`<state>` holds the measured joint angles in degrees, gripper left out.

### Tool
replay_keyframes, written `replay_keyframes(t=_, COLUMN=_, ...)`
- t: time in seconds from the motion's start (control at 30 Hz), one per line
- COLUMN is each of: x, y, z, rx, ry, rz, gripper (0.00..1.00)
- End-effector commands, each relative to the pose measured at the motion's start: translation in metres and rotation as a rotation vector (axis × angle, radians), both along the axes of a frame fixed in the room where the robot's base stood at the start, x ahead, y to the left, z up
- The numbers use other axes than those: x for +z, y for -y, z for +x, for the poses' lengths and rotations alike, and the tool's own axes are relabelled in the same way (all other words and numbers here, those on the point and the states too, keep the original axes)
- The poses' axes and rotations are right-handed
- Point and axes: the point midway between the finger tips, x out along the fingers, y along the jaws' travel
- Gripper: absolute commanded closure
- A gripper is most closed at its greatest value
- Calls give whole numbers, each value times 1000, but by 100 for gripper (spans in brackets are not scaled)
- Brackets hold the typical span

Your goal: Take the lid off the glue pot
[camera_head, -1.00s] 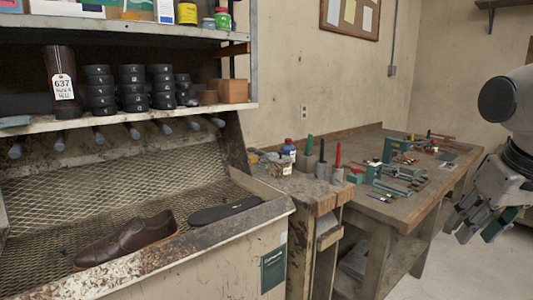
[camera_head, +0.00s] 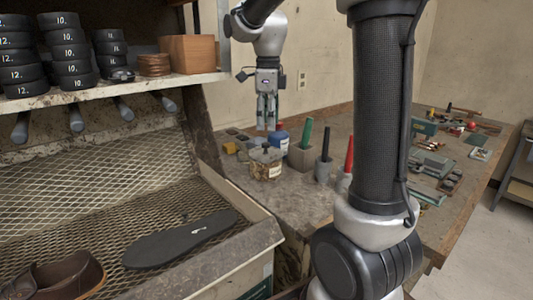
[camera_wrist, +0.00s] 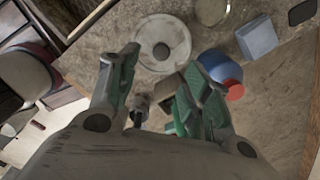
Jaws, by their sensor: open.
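The glue pot (camera_head: 265,166) is a small, stained jar with a label. It stands on the near left part of the workbench, with its lid (camera_head: 266,154) on top. In the wrist view the lid (camera_wrist: 150,61) is a pale disc with a dark round knob (camera_wrist: 161,51) at its centre. My gripper (camera_head: 266,127) points down above the pot in the head view, apart from it. In the wrist view my gripper (camera_wrist: 163,66) has its fingers spread and empty, with the lid beyond and between the tips.
A blue bottle (camera_head: 281,141) stands close behind the pot; its red cap (camera_wrist: 235,92) shows in the wrist view. Holders with green (camera_head: 306,133), black (camera_head: 326,143) and red (camera_head: 349,155) handles stand to the right. A shelf (camera_head: 150,82) is at left.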

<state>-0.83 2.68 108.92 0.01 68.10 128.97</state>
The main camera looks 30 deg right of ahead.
Motion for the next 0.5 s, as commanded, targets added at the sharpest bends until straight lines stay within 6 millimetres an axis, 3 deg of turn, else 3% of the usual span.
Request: replay_keyframes(t=0.5, x=-67, y=-4, z=0, rx=-41, ry=-8, rz=-1, gripper=51)
